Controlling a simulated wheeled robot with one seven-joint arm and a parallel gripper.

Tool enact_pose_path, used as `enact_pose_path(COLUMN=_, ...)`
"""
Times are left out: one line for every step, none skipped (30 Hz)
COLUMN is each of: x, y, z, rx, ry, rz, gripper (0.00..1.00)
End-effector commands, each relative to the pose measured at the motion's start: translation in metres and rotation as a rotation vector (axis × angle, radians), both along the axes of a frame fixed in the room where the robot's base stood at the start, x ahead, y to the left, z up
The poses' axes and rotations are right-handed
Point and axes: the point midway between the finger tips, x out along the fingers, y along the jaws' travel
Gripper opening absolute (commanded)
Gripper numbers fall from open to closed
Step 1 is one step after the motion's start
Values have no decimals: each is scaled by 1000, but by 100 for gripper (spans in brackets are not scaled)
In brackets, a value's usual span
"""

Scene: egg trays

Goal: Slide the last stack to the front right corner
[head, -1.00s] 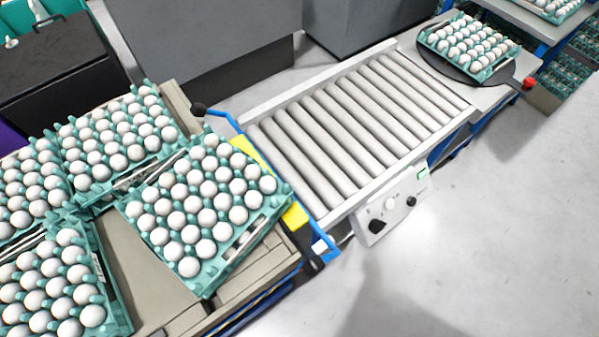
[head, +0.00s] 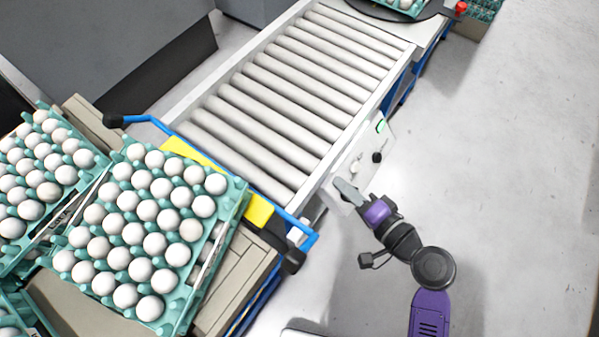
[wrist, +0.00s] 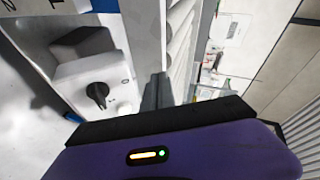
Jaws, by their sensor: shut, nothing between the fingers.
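A stack of teal egg trays (head: 238,194) full of white eggs sits on the beige platform (head: 238,290) at the lower left of the head view, beside the roller conveyor's near end. A second teal tray stack (head: 88,180) stands to its left, and part of another shows at the bottom left edge. My gripper (head: 345,190) is shut and empty, in front of the conveyor's control box and well to the right of the stacks. In the wrist view its shut fingers (wrist: 157,92) point at the conveyor side; no eggs show there.
A blue rail (head: 285,215) with a yellow pad (head: 258,211) runs between the stack and the roller conveyor (head: 275,118). The control box (head: 368,155) has knobs, also in the wrist view (wrist: 92,82). Open floor (head: 510,170) lies to the right.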

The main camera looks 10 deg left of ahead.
Motion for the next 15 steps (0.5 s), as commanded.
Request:
enact_pose_path(x=7, y=19, z=6, rx=80, ry=23, rz=85, gripper=0)
enact_pose_path(x=7, y=28, z=12, rx=124, ry=39, rz=135, gripper=0)
enact_pose_path(x=4, y=39, z=20, rx=179, ry=58, rz=199, gripper=0)
enact_pose_path(x=1, y=46, z=26, rx=214, ry=70, rz=245, gripper=0)
enact_pose_path(x=-2, y=52, z=32, rx=249, ry=82, rz=289, gripper=0)
enact_pose_path(x=-7, y=58, z=40, rx=292, ry=94, rz=345, gripper=0)
enact_pose_path(x=-10, y=62, z=46, rx=319, ry=103, rz=382, gripper=0)
enact_pose_path(x=-14, y=64, z=51, rx=342, ry=110, rz=415, gripper=0)
enact_pose_path(x=-18, y=67, z=56, rx=367, ry=115, rz=451, gripper=0)
enact_pose_path(x=-21, y=68, z=59, rx=381, ry=119, rz=473, gripper=0)
enact_pose_path(x=-23, y=69, z=62, rx=393, ry=122, rz=490, gripper=0)
enact_pose_path(x=-25, y=70, z=65, rx=403, ry=123, rz=508, gripper=0)
enact_pose_path(x=-26, y=71, z=66, rx=409, ry=125, rz=516, gripper=0)
enact_pose_path(x=-27, y=73, z=67, rx=413, ry=125, rz=521, gripper=0)
enact_pose_path(x=-27, y=75, z=68, rx=414, ry=126, rz=525, gripper=0)
